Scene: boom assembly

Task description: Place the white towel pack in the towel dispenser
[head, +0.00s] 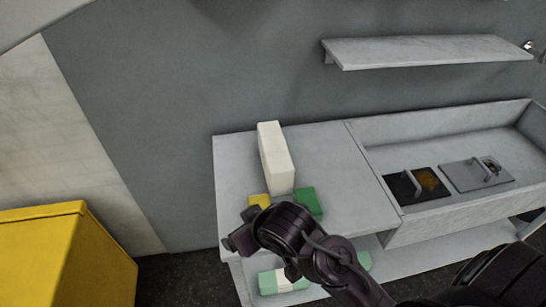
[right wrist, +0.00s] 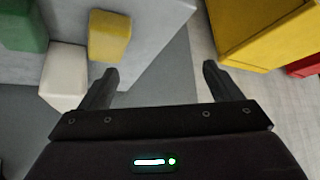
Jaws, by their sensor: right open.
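The white towel pack (head: 275,160) is a long white block on the grey counter, with its near end beside a yellow block and a green block. What looks like its end shows at the left in the right wrist view (right wrist: 65,78). My right gripper (head: 234,242) is at the counter's front left corner, just in front of the blocks. In the right wrist view its two fingers (right wrist: 161,72) are apart with nothing between them. The pack is left of the fingers there, not touching them. My left gripper is not in view. I cannot make out a towel dispenser.
A yellow block (head: 259,201) and a green block (head: 308,203) sit near the counter edge. Green-and-white packs (head: 284,281) lie on a lower shelf. A sink basin (head: 440,128) holds two handled tools. A yellow cabinet (head: 60,260) stands left; a wall shelf (head: 430,50) is above.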

